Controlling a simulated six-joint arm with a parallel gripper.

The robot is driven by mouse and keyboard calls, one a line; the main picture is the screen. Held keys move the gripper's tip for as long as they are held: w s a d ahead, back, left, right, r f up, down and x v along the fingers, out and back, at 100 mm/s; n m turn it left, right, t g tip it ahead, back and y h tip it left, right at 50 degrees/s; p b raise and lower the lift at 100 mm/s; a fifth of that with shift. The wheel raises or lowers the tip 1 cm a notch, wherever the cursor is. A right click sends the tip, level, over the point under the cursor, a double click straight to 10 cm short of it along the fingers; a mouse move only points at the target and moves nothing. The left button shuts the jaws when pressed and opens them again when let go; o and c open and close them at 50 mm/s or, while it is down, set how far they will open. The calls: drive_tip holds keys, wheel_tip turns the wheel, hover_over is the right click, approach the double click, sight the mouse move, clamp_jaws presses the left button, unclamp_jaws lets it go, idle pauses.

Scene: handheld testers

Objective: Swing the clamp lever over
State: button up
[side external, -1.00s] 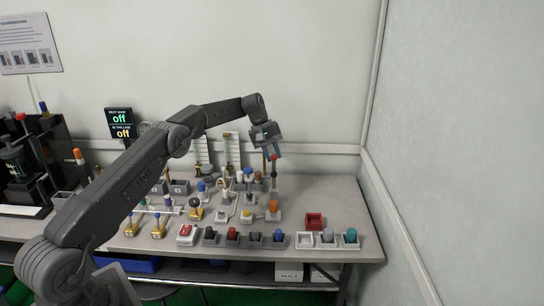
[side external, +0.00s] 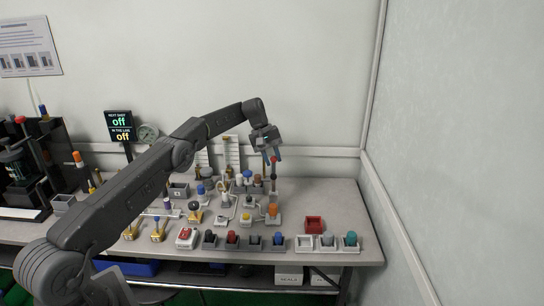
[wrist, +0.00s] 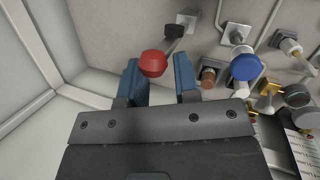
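The clamp lever is a dark upright rod with a red knob (side external: 273,160), standing at the back right of the bench. In the wrist view the red knob (wrist: 152,63) lies between the blue fingertips, nearer the left one, and its dark arm runs back to a pale square base (wrist: 186,22). My gripper (side external: 270,153) is over the lever, pointing down. In the wrist view my gripper (wrist: 158,66) is open, with a gap showing on the knob's right side. I cannot tell whether the left finger touches the knob.
A blue knob (wrist: 245,67) and a brown one (wrist: 210,74) stand close to the right finger. An orange-topped part (side external: 273,208) stands in front of the lever. A red tray (side external: 314,222) is at the right. The wall is close behind.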

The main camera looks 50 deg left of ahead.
drive_tip(key=o, duration=0.3)
drive_tip(key=shift+r, duration=0.15)
drive_tip(key=shift+o, duration=0.2)
drive_tip(key=shift+r, duration=0.15)
drive_tip(key=shift+s+d, duration=0.1)
drive_tip(key=shift+d, duration=0.05)
